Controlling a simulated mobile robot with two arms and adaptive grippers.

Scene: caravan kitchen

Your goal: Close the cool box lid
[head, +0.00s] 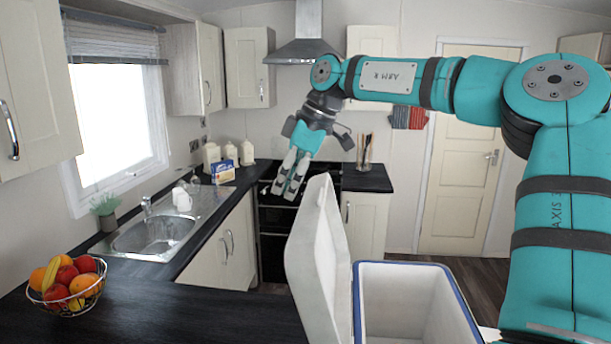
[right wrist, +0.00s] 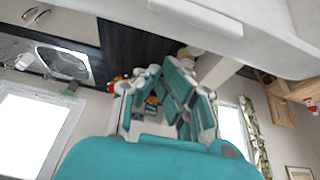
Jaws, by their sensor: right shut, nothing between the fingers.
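The cool box (head: 409,300) stands at the lower middle right of the head view, white inside with a blue rim. Its white lid (head: 316,262) is open, standing nearly upright and tilted a little along the box's left side. My right gripper (head: 284,192) points down beyond the lid's upper left edge in the head view, shut and empty; I cannot tell whether it touches the lid. In the right wrist view the fingers (right wrist: 166,98) lie below a large pale panel, apparently the lid (right wrist: 265,38). My left gripper is not in view.
A dark worktop (head: 190,312) lies left of the lid, with a fruit basket (head: 68,287) on it. The stove (head: 272,240) stands behind the gripper. My right arm reaches over the box's right side.

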